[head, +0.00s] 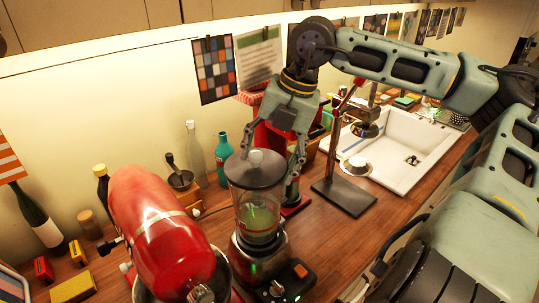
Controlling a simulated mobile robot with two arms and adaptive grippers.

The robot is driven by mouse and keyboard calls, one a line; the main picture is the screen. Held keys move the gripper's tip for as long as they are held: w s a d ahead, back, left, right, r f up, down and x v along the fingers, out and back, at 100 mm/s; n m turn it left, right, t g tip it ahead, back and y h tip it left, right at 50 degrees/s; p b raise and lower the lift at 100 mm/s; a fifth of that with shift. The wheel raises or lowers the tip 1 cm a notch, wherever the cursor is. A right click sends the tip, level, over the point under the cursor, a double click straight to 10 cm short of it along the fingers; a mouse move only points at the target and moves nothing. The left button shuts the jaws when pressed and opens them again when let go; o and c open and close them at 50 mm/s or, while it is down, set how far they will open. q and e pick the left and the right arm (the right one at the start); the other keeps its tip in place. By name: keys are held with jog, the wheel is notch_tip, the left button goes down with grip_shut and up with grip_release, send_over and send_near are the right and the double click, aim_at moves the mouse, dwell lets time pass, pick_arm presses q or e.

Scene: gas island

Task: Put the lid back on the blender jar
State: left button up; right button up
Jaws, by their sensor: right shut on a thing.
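The blender jar (257,214) is clear, with green contents low inside, and stands upright on its base (268,272) at the front middle of the counter. The dark grey round lid (268,178) with a pale knob is at the jar's mouth. I cannot tell whether it is fully seated or just above the rim. My right gripper (268,167) reaches down from above and is shut on the lid, one finger on each side of it. My left gripper is not in view.
A red stand mixer (155,225) stands close left of the blender. A dark metal stand (345,197) and a white sink (405,140) lie to the right.

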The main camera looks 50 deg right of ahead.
jog(key=o, duration=1.2)
jog(key=shift+o, duration=0.3)
jog(key=shift+o, duration=1.3)
jog(key=shift+r+p, duration=1.75)
jog(key=shift+r, duration=1.75)
